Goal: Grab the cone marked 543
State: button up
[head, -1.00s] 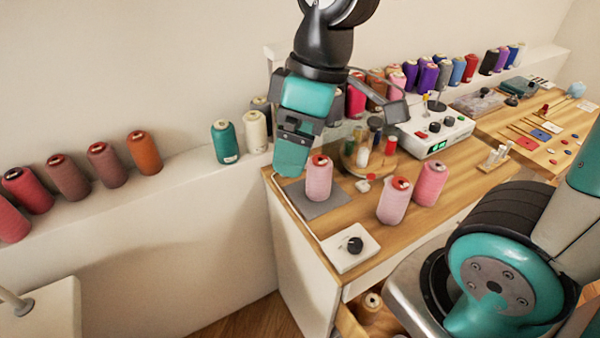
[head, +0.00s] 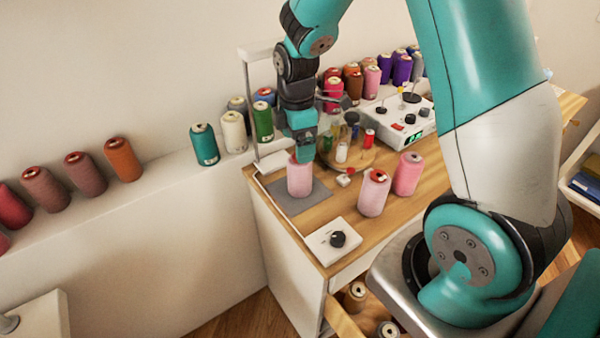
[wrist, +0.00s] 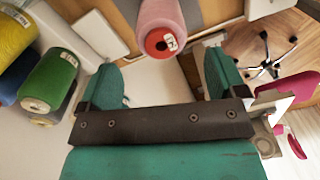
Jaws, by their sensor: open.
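Three pink cones with red tops stand on the wooden desk. One pink cone (head: 300,178) is on the grey mat; the others, a middle pink cone (head: 374,195) and a right pink cone (head: 408,175), stand to its right. My gripper (head: 302,152) is at the top of the mat cone in the head view. In the wrist view my open gripper (wrist: 163,65) has a pink cone (wrist: 163,15) ahead between its fingers. A white label shows in that cone's red top, but I cannot read its number. I see no readable 543.
A white box with a black knob (head: 332,238) sits at the desk's front edge. A round wooden stand (head: 345,158) with small spools is behind the cones. A green cone (head: 262,122) and other cones line the ledge to the left.

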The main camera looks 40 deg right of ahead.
aim_at(300, 174)
jog(key=shift+s+d+f+p, duration=0.1)
jog(key=shift+f+p, duration=0.15)
jog(key=shift+f, duration=1.5)
jog(key=shift+s+d+f+p, duration=0.1)
jog(key=shift+f+p, duration=0.15)
jog(key=shift+f, duration=1.5)
jog(key=shift+a, duration=0.1)
jog(key=c, duration=1.2)
jog(key=shift+r, duration=0.1)
